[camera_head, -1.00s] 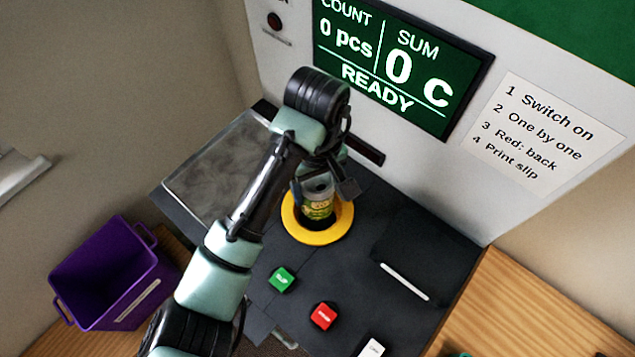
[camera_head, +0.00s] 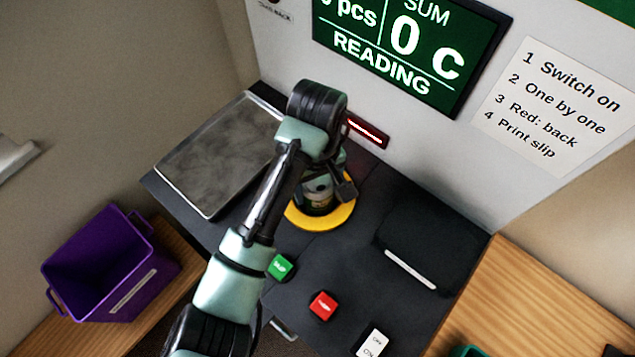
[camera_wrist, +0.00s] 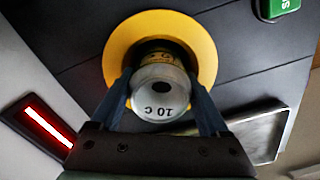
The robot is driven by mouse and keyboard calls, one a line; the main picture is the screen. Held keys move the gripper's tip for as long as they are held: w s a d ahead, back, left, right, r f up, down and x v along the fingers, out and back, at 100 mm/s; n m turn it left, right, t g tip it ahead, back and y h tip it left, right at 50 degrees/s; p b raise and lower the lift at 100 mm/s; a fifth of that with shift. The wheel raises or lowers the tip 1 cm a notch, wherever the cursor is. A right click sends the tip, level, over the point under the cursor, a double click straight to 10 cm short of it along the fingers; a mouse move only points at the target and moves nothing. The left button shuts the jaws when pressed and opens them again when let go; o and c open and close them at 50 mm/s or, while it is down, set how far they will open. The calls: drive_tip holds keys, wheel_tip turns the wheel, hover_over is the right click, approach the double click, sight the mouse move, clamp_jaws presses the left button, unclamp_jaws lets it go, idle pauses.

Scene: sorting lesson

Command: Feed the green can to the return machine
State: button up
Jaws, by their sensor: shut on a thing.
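The green can (camera_wrist: 162,92) is upright in my gripper, its silver end marked "10 C" facing the wrist camera. My gripper (camera_wrist: 165,100) is shut on it, one finger on each side. The can's lower part is inside the yellow ring (camera_wrist: 207,50) of the machine's opening, which also shows in the head view (camera_head: 340,216). In the head view my gripper (camera_head: 322,188) covers most of the can. The machine's screen (camera_head: 408,50) reads "READING" and "0 C". A slot light (camera_head: 366,131) beside the opening glows red.
A grey metal tray (camera_head: 215,160) lies left of the ring. Green (camera_head: 280,266), red (camera_head: 323,305) and white (camera_head: 374,343) buttons are in front. A dark hatch with a white bar (camera_head: 410,270) is at the right. A purple crate (camera_head: 130,300) stands at the left.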

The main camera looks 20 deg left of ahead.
drive_tip(key=o, duration=1.6)
drive_tip(key=shift+c, duration=0.2)
drive_tip(key=shift+r, duration=0.15)
